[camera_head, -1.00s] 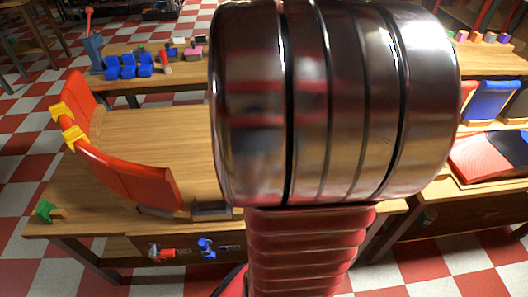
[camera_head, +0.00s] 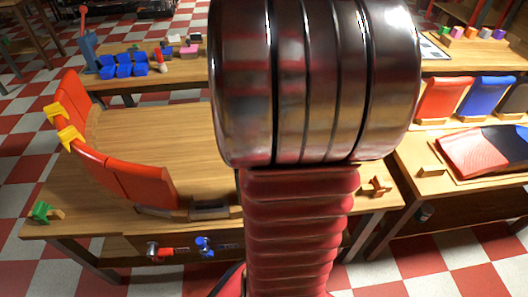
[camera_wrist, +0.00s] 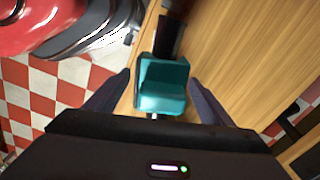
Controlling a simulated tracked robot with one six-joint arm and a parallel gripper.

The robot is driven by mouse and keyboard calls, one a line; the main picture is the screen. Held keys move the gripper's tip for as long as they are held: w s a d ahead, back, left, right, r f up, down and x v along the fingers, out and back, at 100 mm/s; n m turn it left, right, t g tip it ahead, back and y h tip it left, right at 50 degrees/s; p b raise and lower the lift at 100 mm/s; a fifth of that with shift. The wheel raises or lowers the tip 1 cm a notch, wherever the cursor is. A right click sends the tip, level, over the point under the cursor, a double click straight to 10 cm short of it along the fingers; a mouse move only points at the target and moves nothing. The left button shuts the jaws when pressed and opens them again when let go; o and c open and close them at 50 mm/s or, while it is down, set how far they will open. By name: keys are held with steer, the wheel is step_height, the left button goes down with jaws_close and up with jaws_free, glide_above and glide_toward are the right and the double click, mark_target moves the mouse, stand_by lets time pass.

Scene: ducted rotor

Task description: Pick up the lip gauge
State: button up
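In the wrist view, a teal block (camera_wrist: 162,85) with a stepped, notched top lies at the table's edge. It is between the two dark fingers of my gripper (camera_wrist: 160,95), which are apart with a gap on each side of it. A dark strip runs from its far end. I cannot tell for sure that this block is the lip gauge; no label shows. In the head view my arm hides my gripper and the teal block.
The wooden table (camera_head: 150,130) carries a curved red wall (camera_head: 140,182) with yellow clamps (camera_head: 69,137). A green piece (camera_head: 42,212) stands at its left corner. Blue bins (camera_head: 123,63) stand on the back table.

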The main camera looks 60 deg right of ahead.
steer(key=c, duration=1.3)
steer(key=shift+o, duration=0.2)
step_height(320, 180, up, 10)
steer(key=shift+r, duration=0.1)
stand_by(0.4)
steer(key=shift+r, duration=2.4)
